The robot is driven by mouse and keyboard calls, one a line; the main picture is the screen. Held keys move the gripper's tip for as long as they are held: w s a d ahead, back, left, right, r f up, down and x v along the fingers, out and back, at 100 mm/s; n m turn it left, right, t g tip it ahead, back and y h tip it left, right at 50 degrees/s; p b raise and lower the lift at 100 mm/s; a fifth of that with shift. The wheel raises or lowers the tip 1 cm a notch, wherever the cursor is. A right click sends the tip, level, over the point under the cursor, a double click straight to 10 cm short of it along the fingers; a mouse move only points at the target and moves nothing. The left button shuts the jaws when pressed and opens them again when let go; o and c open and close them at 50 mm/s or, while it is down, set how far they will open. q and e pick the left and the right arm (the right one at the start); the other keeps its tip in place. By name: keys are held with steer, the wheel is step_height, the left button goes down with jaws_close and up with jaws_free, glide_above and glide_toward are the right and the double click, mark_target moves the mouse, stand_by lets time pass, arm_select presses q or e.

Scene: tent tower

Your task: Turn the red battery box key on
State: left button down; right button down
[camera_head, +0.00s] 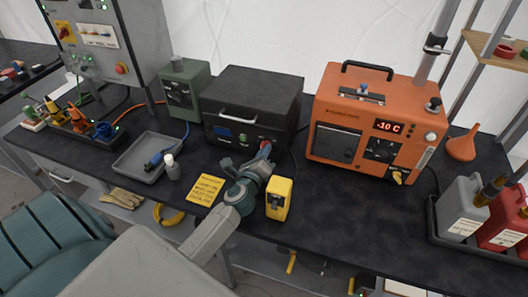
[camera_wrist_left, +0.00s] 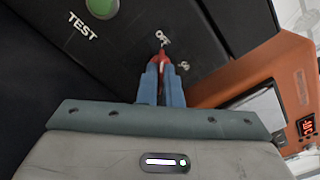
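The black battery box (camera_head: 258,92) stands near the middle of the bench, with a handle on its front. Its red key (camera_wrist_left: 161,56) shows in the left wrist view, with its tip pointing at the OFF label; a second label, apparently ON, is just to the right. My left gripper (camera_head: 265,150) reaches the right part of the box front. In the left wrist view its two blue fingers (camera_wrist_left: 161,80) are close together with the red key between them, shut on it. The fingers hide much of the key. My right gripper is not in view.
An orange oven-like unit (camera_head: 373,125) stands close to the right of the box. A yellow device (camera_head: 279,198) and a yellow note (camera_head: 206,190) are near my left arm. A grey tray (camera_head: 140,160) lies left. A green TEST button (camera_wrist_left: 103,8) is on the box.

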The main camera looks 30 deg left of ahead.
arm_select(q)
steer(key=shift+m, duration=0.3)
steer(key=m+p, duration=0.2)
steer(key=m, duration=0.1)
steer(key=shift+r+m, duration=0.1)
steer(key=shift+m, duration=0.2)
steer(key=m+p, duration=0.2)
steer(key=m, duration=0.1)
steer(key=shift+m, duration=0.3)
steer(key=m+p, duration=0.1)
steer(key=m, duration=0.2)
steer(key=shift+m+p, duration=0.3)
steer(key=m+p, duration=0.1)
steer(key=m, duration=0.2)
steer(key=shift+a, duration=0.1)
steer(key=shift+m+p, duration=0.4)
steer(key=shift+m, duration=0.8)
